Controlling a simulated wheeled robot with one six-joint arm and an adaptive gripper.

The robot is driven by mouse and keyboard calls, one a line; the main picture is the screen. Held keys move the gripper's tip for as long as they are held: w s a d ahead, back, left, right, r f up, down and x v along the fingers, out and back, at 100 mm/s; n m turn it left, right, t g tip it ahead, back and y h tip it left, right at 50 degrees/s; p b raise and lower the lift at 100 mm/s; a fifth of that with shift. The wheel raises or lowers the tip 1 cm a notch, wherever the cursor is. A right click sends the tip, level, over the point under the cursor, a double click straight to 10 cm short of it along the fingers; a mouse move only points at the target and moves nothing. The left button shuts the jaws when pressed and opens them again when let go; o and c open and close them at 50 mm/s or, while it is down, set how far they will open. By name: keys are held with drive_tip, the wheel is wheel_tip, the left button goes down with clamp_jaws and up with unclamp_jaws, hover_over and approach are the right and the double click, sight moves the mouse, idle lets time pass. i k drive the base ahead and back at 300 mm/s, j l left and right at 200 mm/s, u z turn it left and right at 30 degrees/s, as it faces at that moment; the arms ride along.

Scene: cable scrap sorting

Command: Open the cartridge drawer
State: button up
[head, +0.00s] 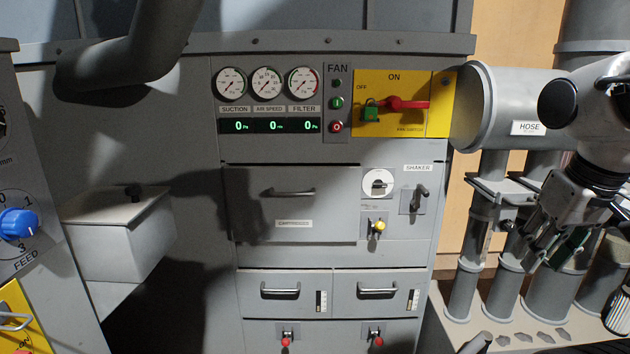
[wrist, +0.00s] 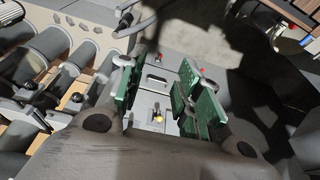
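The cartridge drawer (head: 340,205) is a wide grey front in the middle of the cabinet in the head view. It looks shut. Its bar handle (head: 288,192) sits near the middle, above a small white label. A shadow covers its left part. My gripper (head: 540,248) is at the right of the head view, well right of the drawer, in front of the pipes. In the wrist view my gripper (wrist: 157,88) has its green-padded fingers apart, with nothing held. The cabinet front with a yellow knob (wrist: 158,119) shows between them; the drawer handle is not clear there.
Two smaller drawers (head: 333,292) lie below. A hose pipe (head: 510,105) and upright pipes stand at right. A grey box (head: 118,235) juts out at left.

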sight(265, 203)
drive_tip(key=i+l+u, duration=0.7)
drive_tip(key=l+u, duration=0.2)
drive_tip(key=i+l+u, duration=0.15)
drive_tip(key=l+u, duration=0.15)
drive_tip(key=l, duration=0.05)
